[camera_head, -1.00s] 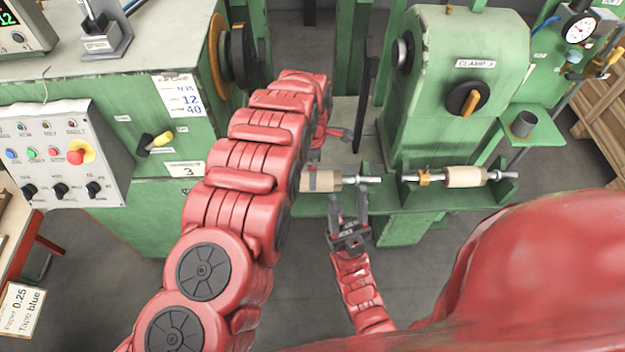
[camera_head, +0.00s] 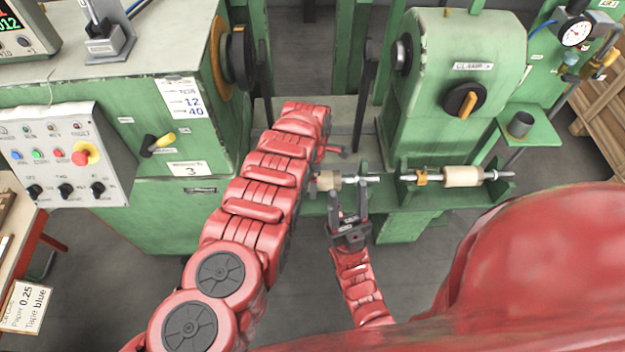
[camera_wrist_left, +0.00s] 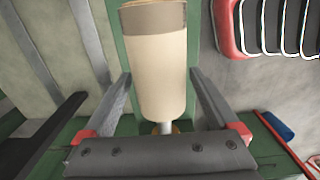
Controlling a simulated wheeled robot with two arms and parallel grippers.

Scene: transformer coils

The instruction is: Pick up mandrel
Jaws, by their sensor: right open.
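Two mandrels with tan cylindrical bodies and metal shafts rest on the green rack in the head view. The nearer-to-centre mandrel (camera_head: 329,180) is partly hidden by my left arm; the other mandrel (camera_head: 463,176) lies to its right, with an orange collar on its shaft. In the left wrist view, a mandrel (camera_wrist_left: 158,70) stands between the fingers of my left gripper (camera_wrist_left: 160,90). These fingers are open, with gaps visible on both sides of the body. My right gripper (camera_head: 349,194) is open and empty, in front of the rack and just below the centre mandrel.
The green machine's clamp housing (camera_head: 440,110) stands behind the rack. A dark faceplate (camera_head: 238,57) is at the left. A control box (camera_head: 65,155) is on the left cabinet. A small green shelf with a cup (camera_head: 520,125) is at the right. Grey floor is open in front.

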